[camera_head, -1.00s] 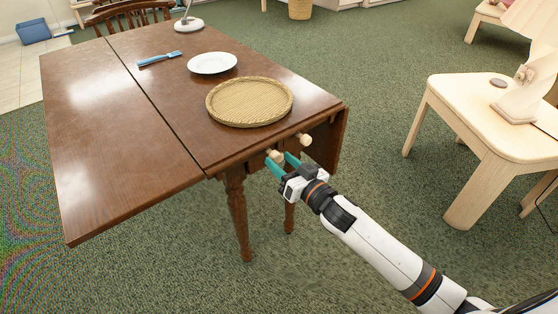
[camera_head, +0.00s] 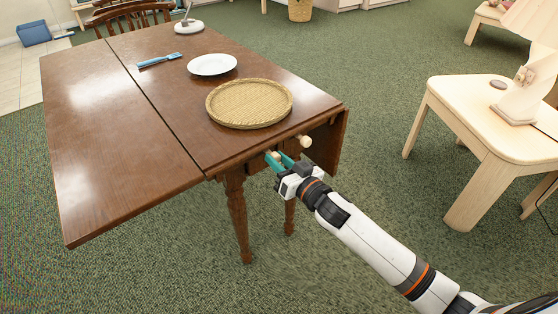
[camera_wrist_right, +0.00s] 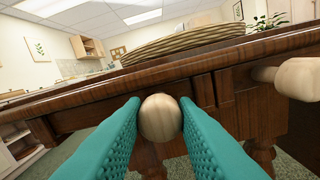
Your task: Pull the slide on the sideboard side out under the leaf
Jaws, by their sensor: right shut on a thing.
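The drop-leaf table (camera_head: 185,135) is dark wood. Its left leaf (camera_head: 95,110) is level with the top, and its right leaf (camera_head: 330,145) hangs down. Two pale wooden knobs show at the near end, under the top's edge. My right gripper (camera_head: 276,159), with teal fingers, is shut on the left knob (camera_wrist_right: 160,118). The other knob (camera_head: 305,141), nearer the hanging leaf, is free and shows at the right of the wrist view (camera_wrist_right: 290,78). The fingers partly hide the held knob's sides. I cannot tell which knob belongs to the slide. My left gripper is out of view.
A turned leg (camera_head: 238,215) stands below the near edge. A pale side table (camera_head: 470,110) is at right. Green carpet between is clear.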

